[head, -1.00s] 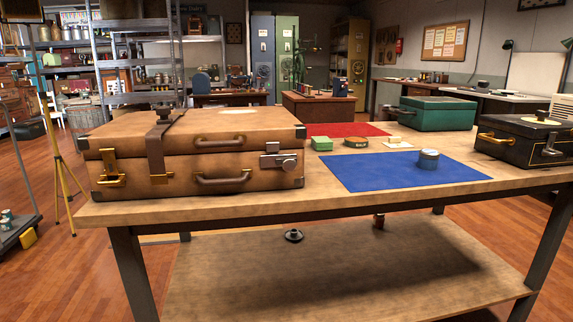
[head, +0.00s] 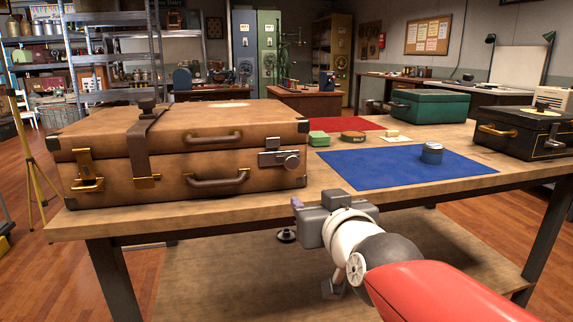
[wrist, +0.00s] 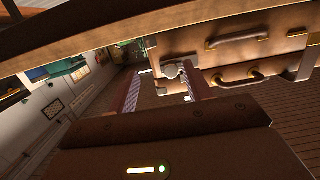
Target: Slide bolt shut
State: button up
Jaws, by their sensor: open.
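A brown suitcase (head: 180,150) lies closed on the workbench in the head view. A silver bolt with a round knob (head: 279,160) is on its front, near the right corner. It also shows in the wrist view as a silver fitting (wrist: 172,70), seen between my two fingers. I cannot tell how far the bolt is slid. My gripper (head: 297,204) is below and right of the bolt in the head view, at the bench's front edge, and touches nothing I can see. In the wrist view my gripper (wrist: 163,88) has its fingers apart and empty.
The suitcase has a strap (head: 143,150), a brass latch (head: 87,172) and brown handles (head: 217,180). A blue mat (head: 380,170) with a small round tin (head: 432,153) lies to the right. A black case (head: 522,133) and a green case (head: 428,105) stand beyond.

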aim_at(293, 164)
jog(key=shift+t+y, duration=0.3)
jog(key=shift+t, duration=0.6)
jog(key=w+a+r, duration=0.1)
jog(key=w, duration=0.2)
jog(key=w+a+r, duration=0.1)
jog(key=w, duration=0.2)
jog(key=w+a+r, duration=0.1)
jog(key=w+a, duration=0.1)
jog(key=w, duration=0.1)
jog(key=shift+w+r, duration=0.15)
jog(key=shift+w, duration=0.25)
grip_shut()
